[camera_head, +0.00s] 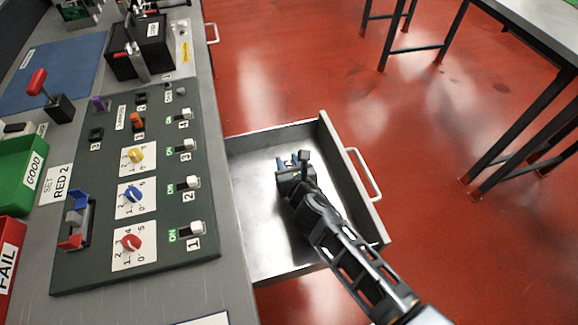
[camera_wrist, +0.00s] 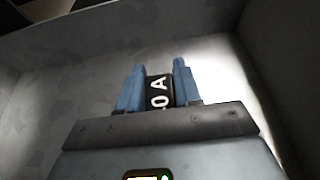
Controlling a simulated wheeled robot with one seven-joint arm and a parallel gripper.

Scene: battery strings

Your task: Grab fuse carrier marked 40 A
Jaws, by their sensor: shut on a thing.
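My gripper (camera_wrist: 159,72) is shut on a dark fuse carrier (camera_wrist: 158,92), which sits between the two blue fingers in the wrist view. White lettering on the carrier reads "0 A"; any digit before the 0 is hidden by the gripper body. In the head view my gripper (camera_head: 293,162) is inside the open metal drawer (camera_head: 262,235). I cannot tell from these views whether the carrier touches the drawer floor.
The drawer has raised walls around my gripper, with a handle (camera_head: 365,175) on its right. To the left is a dark panel (camera_head: 80,270) with knobs and several switches. A green GOOD bin (camera_head: 22,170) and a red FAIL bin (camera_head: 8,262) stand at the far left.

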